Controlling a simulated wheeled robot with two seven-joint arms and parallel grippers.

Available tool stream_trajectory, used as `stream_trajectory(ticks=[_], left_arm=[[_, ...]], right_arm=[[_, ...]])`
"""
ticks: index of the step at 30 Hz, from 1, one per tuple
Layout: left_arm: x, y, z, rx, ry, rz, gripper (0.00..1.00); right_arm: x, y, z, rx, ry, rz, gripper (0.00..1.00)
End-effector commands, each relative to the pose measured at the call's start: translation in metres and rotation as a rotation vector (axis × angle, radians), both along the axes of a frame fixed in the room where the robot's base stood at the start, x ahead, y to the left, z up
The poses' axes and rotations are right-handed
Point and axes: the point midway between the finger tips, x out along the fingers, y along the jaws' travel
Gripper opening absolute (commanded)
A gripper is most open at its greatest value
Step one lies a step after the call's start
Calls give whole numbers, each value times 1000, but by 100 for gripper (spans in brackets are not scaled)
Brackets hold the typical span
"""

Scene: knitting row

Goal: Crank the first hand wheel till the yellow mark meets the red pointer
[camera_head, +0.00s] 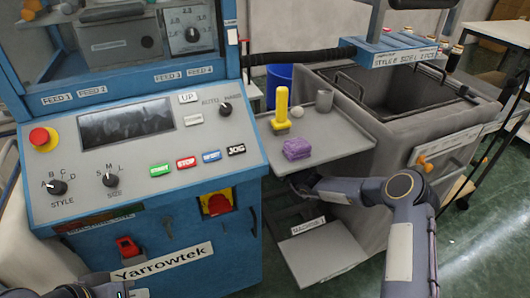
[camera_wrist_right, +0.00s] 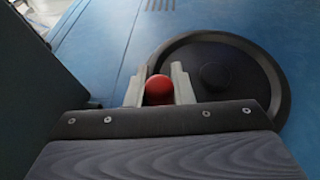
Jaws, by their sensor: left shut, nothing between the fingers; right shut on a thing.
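In the right wrist view a round black hand wheel (camera_wrist_right: 222,75) with a dark hub is mounted on a blue panel. My right gripper (camera_wrist_right: 159,76) is shut on the wheel's red ball knob (camera_wrist_right: 158,91), at the wheel's left side, with one pale finger on each side. In the head view my right arm reaches left below the grey shelf, and the wheel is hidden there. My left gripper (camera_head: 124,291) shows only in part at the bottom left edge, shut and empty, below the blue machine's front. I can make out neither a yellow mark nor a red pointer.
The blue machine (camera_head: 215,262) has a control panel with knobs and buttons. A grey bin (camera_head: 455,105) stands to the right.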

Motion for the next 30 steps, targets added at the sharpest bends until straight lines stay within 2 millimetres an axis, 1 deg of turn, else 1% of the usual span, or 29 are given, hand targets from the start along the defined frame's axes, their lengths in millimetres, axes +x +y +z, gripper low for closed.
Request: stream_trajectory(ticks=[1, 12, 18, 24, 30], left_arm=[[0, 0, -12, 0, 0, 0, 0], [0, 0, -73, 0, 0, 0, 0], [0, 0, -101, 0, 0, 0, 0], [0, 0, -118, 0, 0, 0, 0], [0, 0, -124, 0, 0, 0, 0]], right_arm=[[-2, -1, -9, 10, -21, -1, 0], [-16, -6, -26, 93, -278, -2, 0], [-22, -8, -32, 132, -401, -2, 0], [-25, -8, -34, 158, -485, -1, 0], [-26, -9, -34, 169, -521, 0, 0]])
